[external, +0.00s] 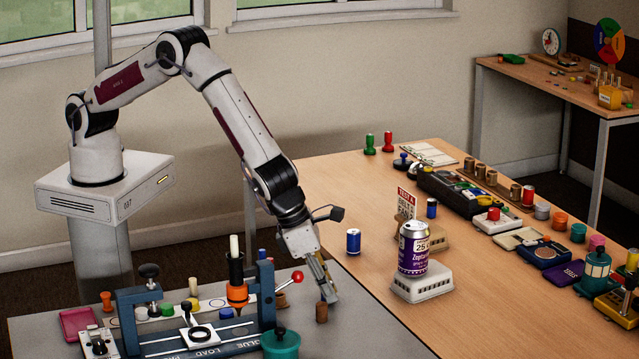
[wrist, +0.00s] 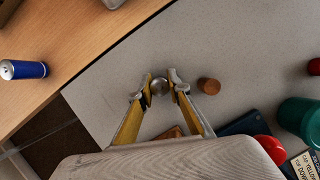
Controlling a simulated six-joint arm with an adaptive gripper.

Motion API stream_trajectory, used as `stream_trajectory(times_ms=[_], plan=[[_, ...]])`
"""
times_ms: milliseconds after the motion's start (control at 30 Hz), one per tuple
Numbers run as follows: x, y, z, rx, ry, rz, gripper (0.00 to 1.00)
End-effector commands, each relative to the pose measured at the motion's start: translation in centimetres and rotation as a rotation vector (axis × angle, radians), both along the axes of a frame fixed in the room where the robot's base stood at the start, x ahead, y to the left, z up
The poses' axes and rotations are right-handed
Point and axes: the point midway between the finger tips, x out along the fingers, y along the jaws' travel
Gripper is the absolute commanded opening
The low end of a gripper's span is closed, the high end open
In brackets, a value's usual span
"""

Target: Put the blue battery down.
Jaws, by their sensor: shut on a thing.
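My gripper (external: 327,284) is low over the grey table, near its right edge. In the wrist view its yellow fingers (wrist: 159,88) are closed on the blue battery (wrist: 159,85), of which only the round silver end shows. In the external view the fingers mostly hide the battery. I cannot tell whether its lower end touches the table. Another blue battery (external: 353,241) stands upright on the wooden table, apart from my gripper; it also shows at the left of the wrist view (wrist: 24,69).
A brown cylinder (external: 321,312) stands close beside my gripper, to the right in the wrist view (wrist: 209,86). A blue press fixture (external: 200,330) with a red-knobbed lever (external: 297,277) and a teal pot (external: 280,343) stand nearby. A can (external: 413,250) sits on a white stand (external: 422,284).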

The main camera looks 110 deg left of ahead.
Motion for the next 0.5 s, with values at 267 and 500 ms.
stream_trajectory(times_ms=[267, 500], plan=[[0.0, 0.0, -0.27, 0.0, 0.0, 0.0, 0.28], [0.0, 0.0, -0.26, 0.0, 0.0, 0.0, 0.34]])
